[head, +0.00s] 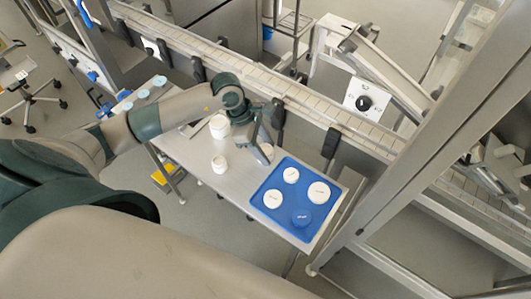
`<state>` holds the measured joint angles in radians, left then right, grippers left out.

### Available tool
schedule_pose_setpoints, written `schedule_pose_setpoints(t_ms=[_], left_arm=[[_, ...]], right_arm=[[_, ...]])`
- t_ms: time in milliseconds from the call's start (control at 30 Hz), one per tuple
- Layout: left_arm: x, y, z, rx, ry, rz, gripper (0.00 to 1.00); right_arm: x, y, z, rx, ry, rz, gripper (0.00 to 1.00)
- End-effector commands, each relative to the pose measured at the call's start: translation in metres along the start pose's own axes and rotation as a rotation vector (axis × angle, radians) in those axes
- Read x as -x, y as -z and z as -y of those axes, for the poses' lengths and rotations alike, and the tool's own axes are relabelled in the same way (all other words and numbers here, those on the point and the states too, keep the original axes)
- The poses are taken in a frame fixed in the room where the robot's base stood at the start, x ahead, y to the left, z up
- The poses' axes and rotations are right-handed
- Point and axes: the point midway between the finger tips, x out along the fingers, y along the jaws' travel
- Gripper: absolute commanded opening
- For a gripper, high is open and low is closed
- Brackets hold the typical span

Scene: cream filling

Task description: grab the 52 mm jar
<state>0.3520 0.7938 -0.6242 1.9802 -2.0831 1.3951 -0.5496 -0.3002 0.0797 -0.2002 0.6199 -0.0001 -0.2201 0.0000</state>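White jars stand on the grey table. A larger jar (219,126) is at the back left, and a smaller jar (219,164) is in front of it. A third white piece (266,151), seemingly a jar, shows at my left gripper (260,148), partly hidden by it. No size can be read, so I cannot tell which is the 52 mm jar. My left gripper points down beside the blue tray's left corner. I cannot tell whether its fingers are open or touch the white piece. My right gripper is not in view.
The blue tray (276,178) on the table (239,187) holds white round pieces (319,192) and one blue one (301,217), with dark marks. A conveyor (262,80) with dark brackets runs behind the table. Small blue-and-white items (143,93) stand at the table's far left.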

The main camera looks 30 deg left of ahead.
Motion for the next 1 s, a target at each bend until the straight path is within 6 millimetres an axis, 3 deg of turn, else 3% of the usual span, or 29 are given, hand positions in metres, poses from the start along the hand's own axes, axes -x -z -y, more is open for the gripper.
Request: schedule_pose_setpoints(t_ms=[33,100,567,833,1000], left_arm=[[0.0,0.0,0.0,0.0,0.0,0.0,0.31],[0.0,0.0,0.0,0.0,0.0,0.0,0.16],[0.006,-0.003,-0.001,-0.002,-0.003,0.001,0.16],[0.036,-0.015,-0.001,-0.004,-0.006,0.001,0.16],[0.046,-0.034,0.028,-0.008,-0.002,0.003,0.16]], right_arm=[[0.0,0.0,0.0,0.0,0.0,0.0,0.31],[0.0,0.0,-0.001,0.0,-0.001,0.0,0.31],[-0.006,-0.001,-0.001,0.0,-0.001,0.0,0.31],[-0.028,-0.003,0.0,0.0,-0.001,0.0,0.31],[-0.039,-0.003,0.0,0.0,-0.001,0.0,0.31]])
